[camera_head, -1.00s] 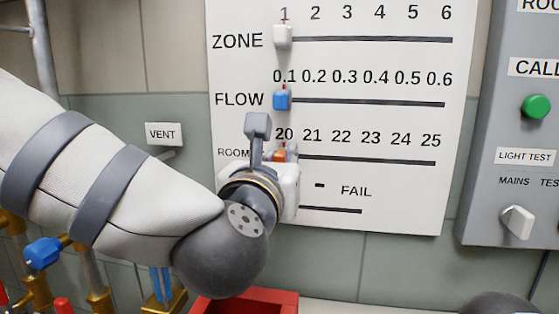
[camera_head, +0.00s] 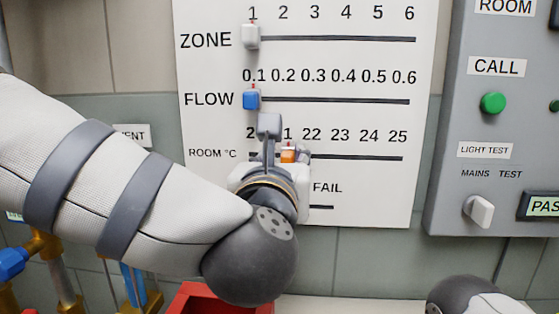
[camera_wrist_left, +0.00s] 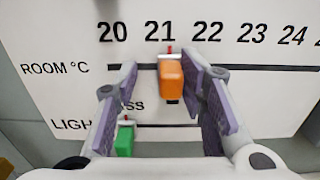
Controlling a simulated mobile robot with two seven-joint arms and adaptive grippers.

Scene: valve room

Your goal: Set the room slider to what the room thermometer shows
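The room slider's orange knob (camera_head: 288,155) sits on the ROOM °C track, and it also shows in the left wrist view (camera_wrist_left: 171,80) with its red pointer just right of the middle of 21. My left gripper (camera_wrist_left: 162,72) is open around the knob, one finger on each side. The right finger is close to the knob; a gap shows at the left finger. In the head view my left gripper (camera_head: 284,148) covers part of the scale near 20 and 21. The thermometer's reading is not in view. My right gripper is out of view.
On the same white board (camera_head: 390,200) are the white ZONE knob (camera_head: 251,37) at 1, the blue FLOW knob (camera_head: 251,99) at 0.1 and a green LIGHT knob (camera_wrist_left: 124,140) below. A grey panel (camera_head: 460,120) at right carries a ROOM label (camera_head: 505,6).

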